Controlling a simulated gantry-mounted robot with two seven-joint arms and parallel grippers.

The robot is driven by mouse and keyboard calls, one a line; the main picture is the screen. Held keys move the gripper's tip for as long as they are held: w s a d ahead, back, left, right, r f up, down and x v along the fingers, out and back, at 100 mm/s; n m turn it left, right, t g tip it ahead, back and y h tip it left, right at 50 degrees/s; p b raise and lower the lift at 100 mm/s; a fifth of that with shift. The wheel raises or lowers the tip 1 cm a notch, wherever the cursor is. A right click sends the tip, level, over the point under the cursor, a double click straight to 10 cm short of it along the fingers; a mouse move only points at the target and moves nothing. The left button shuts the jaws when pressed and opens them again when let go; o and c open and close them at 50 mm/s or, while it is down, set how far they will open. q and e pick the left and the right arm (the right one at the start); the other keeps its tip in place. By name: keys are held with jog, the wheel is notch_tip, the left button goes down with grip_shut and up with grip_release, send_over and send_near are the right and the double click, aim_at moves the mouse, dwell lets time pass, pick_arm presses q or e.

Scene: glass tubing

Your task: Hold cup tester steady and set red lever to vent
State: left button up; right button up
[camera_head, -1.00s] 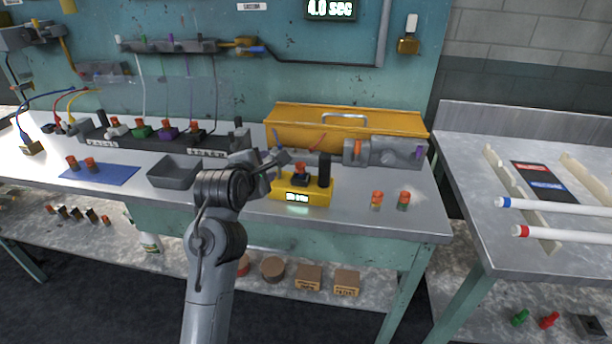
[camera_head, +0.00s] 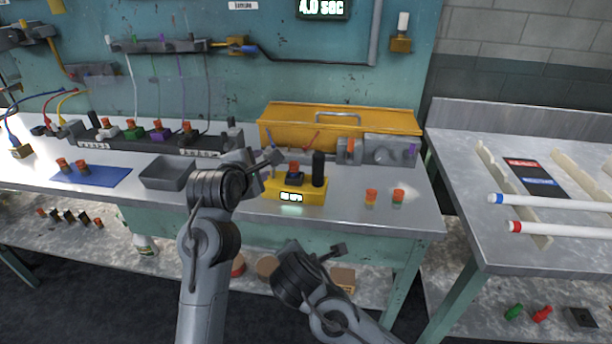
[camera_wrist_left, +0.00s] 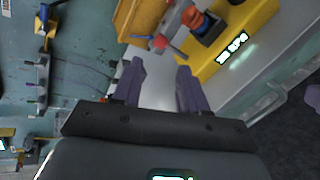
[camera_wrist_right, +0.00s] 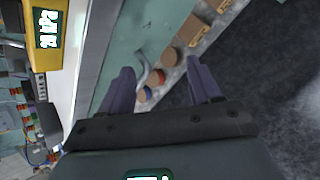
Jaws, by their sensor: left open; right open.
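The yellow cup tester (camera_head: 318,195) stands near the front of the bench, with an orange-topped cup (camera_head: 294,168) in its dark seat and a black post (camera_head: 318,170). It also shows in the left wrist view (camera_wrist_left: 262,22) and the right wrist view (camera_wrist_right: 45,60). In the left wrist view a red-tipped lever (camera_wrist_left: 160,42) sticks out from the tester's side, just beyond my left fingertips. My left gripper (camera_head: 270,158) is open and empty at the tester's left side; its fingers (camera_wrist_left: 158,72) do not touch the lever. My right gripper (camera_head: 338,250) is open and empty in front of the bench edge.
A yellow toolbox (camera_head: 380,122) stands behind the tester, with a grey fixture (camera_head: 390,152) at its right. Two orange-topped cups (camera_head: 371,197) stand right of the tester. A grey tray (camera_head: 165,178) and blue mat (camera_head: 110,178) lie left.

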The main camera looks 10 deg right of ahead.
jog(key=w+r+n+t+h, duration=0.2)
jog(key=w+r+n, duration=0.3)
jog(key=r, duration=0.4)
jog(key=n+h, duration=0.2)
jog(key=h, duration=0.1)
send_near(320, 166)
notch_tip(320, 166, down, 2)
jog(key=w, duration=0.2)
jog(key=shift+t, duration=0.3)
jog(key=shift+x, duration=5.5)
jog(key=shift+s+d, duration=0.1)
grip_shut()
